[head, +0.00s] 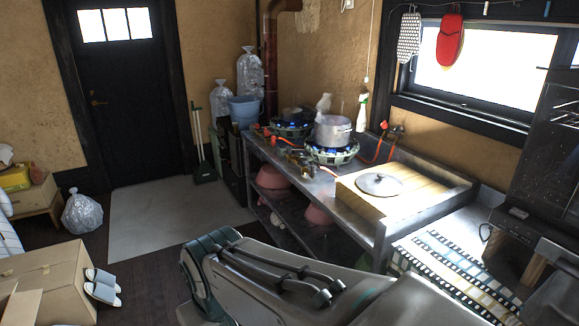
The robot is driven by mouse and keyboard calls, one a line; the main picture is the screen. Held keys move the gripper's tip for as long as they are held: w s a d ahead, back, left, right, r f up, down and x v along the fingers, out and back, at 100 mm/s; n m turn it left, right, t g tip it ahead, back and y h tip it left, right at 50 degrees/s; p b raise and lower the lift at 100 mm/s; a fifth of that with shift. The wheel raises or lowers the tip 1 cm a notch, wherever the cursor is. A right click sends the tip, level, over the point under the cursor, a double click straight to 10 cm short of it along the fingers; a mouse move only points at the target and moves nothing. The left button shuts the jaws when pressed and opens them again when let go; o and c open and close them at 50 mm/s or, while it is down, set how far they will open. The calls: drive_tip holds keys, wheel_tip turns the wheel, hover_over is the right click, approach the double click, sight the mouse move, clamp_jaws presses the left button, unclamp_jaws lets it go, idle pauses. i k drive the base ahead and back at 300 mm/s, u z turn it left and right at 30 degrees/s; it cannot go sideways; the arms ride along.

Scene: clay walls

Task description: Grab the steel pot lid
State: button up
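The steel pot lid (372,187) is a round, shallow grey disc with a dark knob on top. It lies flat, knob up, on a pale wooden board (352,200) on the near part of the steel counter. A steel pot (332,131) stands on a gas burner further back on the same counter. My arm crosses the lower middle of the head view, in front of the counter. My gripper is not in view, so its state and its distance from the lid are not shown.
The counter's raised rim (432,165) runs along the wall side, beyond the board. Pink bowls (272,178) sit on the shelf below. A cardboard box (52,285) and slippers (102,287) are on the floor at left. Pale floor (170,215) before the door is clear.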

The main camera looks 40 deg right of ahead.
sight(376, 183)
drive_tip(key=z, duration=0.35)
drive_tip(key=i, duration=1.5)
drive_tip(key=z, duration=1.85)
drive_tip(key=i, duration=1.15)
drive_tip(key=z, duration=0.8)
